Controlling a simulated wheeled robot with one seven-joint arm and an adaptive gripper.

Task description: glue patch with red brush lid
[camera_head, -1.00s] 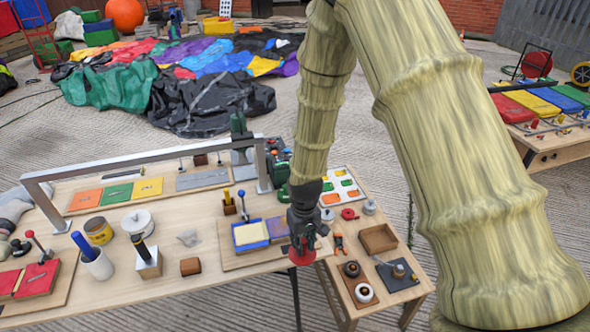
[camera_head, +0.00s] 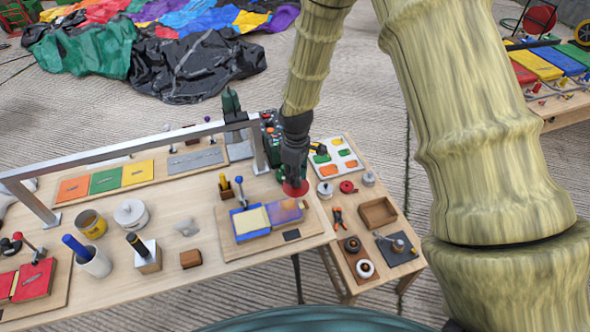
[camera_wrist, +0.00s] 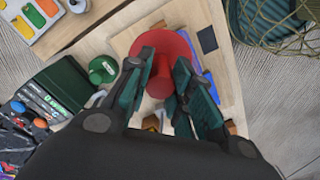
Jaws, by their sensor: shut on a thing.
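My gripper (camera_head: 294,177) is shut on the red brush lid (camera_head: 295,189), above the back right of the work board. In the wrist view, the fingers (camera_wrist: 162,72) close on the lid's narrow red stem, with its wide red disc (camera_wrist: 180,42) beyond them. I cannot see bristles. A purple-blue patch (camera_head: 285,212) lies on the wooden board (camera_head: 262,245), just in front of the lid in the head view. Beside it is a blue piece with a cream sheet (camera_head: 252,219).
A metal rail (camera_head: 110,150) runs above the table's back. A yellow tin (camera_head: 91,223), a white lidded pot (camera_head: 131,213) and a cup with a blue handle (camera_head: 94,262) stand left. A side table (camera_head: 378,285) holds trays and tools. A green-topped container (camera_wrist: 103,69) is near my gripper.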

